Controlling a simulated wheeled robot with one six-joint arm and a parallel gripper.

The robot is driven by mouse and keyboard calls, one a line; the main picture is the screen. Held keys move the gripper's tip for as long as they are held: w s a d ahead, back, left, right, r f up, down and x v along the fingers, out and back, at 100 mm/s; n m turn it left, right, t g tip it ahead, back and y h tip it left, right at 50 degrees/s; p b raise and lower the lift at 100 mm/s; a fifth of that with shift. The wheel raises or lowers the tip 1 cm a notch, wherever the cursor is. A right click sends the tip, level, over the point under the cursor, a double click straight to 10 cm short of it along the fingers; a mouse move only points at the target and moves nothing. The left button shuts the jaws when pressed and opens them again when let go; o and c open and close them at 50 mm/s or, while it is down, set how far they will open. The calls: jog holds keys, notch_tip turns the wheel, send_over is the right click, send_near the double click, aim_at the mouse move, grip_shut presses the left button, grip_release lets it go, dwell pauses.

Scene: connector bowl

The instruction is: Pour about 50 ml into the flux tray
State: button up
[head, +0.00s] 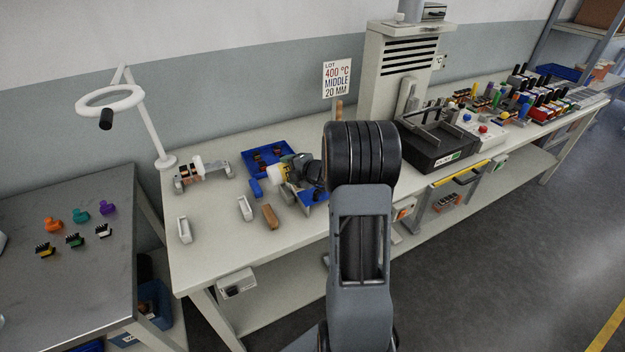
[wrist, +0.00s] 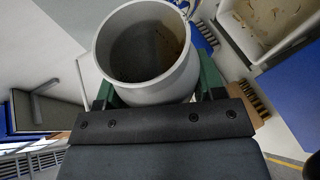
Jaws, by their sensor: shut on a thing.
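My gripper (wrist: 157,88) is shut on a grey round cup (wrist: 150,92), with a green finger on each side of it. The wrist view looks into the cup's open mouth; its inside is dark, with a brownish patch at the right. A pale tray with brown stains (wrist: 262,20), which may be the flux tray, lies at the upper right of the wrist view, beside the cup and apart from it. In the head view my gripper (head: 304,170) is over the bench, partly hidden by my arm. I cannot see any liquid running out.
A blue tray (head: 262,158) with brown parts stands behind the gripper on the bench (head: 215,255). A ring lamp (head: 110,100) and a tall grey machine (head: 398,65) stand at the back.

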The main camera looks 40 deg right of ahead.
jog(key=shift+r+p, duration=0.15)
jog(key=shift+p, duration=0.25)
dwell(0.5)
jog(key=a+f+n+h+b, duration=0.1)
jog(key=b, duration=0.3)
jog(key=shift+a+f+b, duration=0.1)
jog(key=shift+f+b, duration=0.1)
jog(key=shift+b, duration=0.2)
jog(key=shift+a+r+g, duration=0.15)
jog(key=shift+g, duration=0.15)
jog(key=shift+f+n+h+b, duration=0.4)
jog(key=shift+n+h+b, duration=0.25)
jog(key=shift+b, duration=0.3)
jog(key=shift+r+n+h, duration=0.25)
jog(key=shift+r+n, duration=0.05)
jog(key=shift+n, duration=0.05)
dwell(0.4)
